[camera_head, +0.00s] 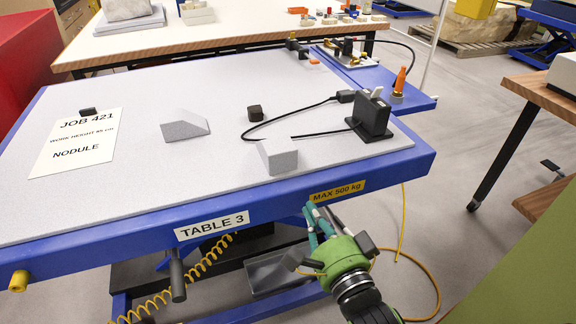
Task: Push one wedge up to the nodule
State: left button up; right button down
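A grey wedge (184,127) with a sloped top lies left of the middle of the table top. A second pale grey block (278,156), apparently another wedge, sits near the table's front edge. A small dark brown lump (255,113), which may be the nodule, stands between and behind them, apart from both. My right gripper (320,214), green with teal fingers, is low in front of the table's front edge, near the MAX 500 kg label, and touches neither wedge. Its finger opening is not clear. My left gripper is not in view.
The blue-framed table (130,196) carries a black device (371,116) with a cable beside the pale block. A paper sign (76,142) reading JOB 421 NODULE lies at the left with a small dark weight (87,111). The table's front left is clear.

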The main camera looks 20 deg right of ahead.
aim_at(283, 161)
jog(key=w, duration=0.4)
jog(key=w+p, duration=0.1)
jog(key=w, duration=0.3)
jog(key=w+p, duration=0.1)
jog(key=w, duration=0.4)
jog(key=shift+w+a, duration=0.1)
jog(key=shift+a, duration=0.25)
jog(key=shift+w, duration=0.15)
jog(key=w, duration=0.7)
jog(key=shift+w+a, duration=0.1)
jog(key=shift+w, duration=0.05)
